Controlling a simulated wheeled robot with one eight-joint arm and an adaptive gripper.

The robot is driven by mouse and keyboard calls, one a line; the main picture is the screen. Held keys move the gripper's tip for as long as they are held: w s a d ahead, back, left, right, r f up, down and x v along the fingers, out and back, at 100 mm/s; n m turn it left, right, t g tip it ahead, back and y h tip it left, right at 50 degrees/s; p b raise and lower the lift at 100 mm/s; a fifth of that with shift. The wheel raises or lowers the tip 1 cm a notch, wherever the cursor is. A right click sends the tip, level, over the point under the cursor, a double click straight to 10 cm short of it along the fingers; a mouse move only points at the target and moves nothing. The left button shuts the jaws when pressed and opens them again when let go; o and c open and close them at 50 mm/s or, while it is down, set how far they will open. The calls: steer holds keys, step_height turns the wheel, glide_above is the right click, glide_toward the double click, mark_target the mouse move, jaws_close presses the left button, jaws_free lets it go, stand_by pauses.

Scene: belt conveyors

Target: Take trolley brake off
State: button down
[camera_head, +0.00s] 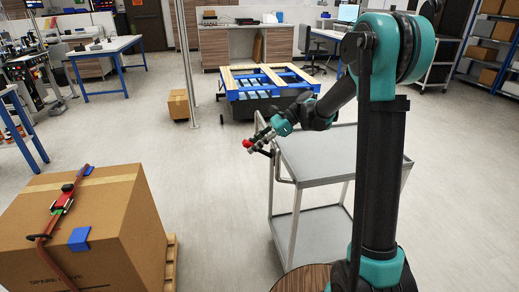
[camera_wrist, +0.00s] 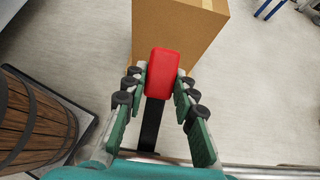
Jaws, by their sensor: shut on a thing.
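The trolley (camera_head: 325,158) is a grey two-shelf cart standing right of centre in the head view. Its brake lever has a red knob (camera_wrist: 163,73) on a black shaft (camera_wrist: 151,124), seen in the wrist view. In the head view the red knob (camera_head: 248,144) shows small at the trolley's left end. My gripper (camera_wrist: 162,82) has its two green fingers on either side of the red knob and is shut on it. In the head view my gripper (camera_head: 262,138) reaches over the trolley's left end from the right. The lower part of the lever is hidden.
A large strapped cardboard box (camera_head: 90,230) on a pallet stands at the left. A wooden barrel (camera_wrist: 32,120) stands beside the trolley. A blue-framed pallet stand (camera_head: 265,82) and small box (camera_head: 178,104) are behind. Floor between the large box and trolley is clear.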

steer(key=shift+d+r+y, duration=0.25)
steer(key=shift+d+y, duration=0.05)
steer(key=shift+y, duration=0.2)
steer(key=shift+w, duration=0.1)
steer(key=c, duration=1.2)
jaws_free()
steer(key=v, duration=1.2)
steer(key=shift+w+d, duration=0.1)
steer(key=shift+w, duration=0.1)
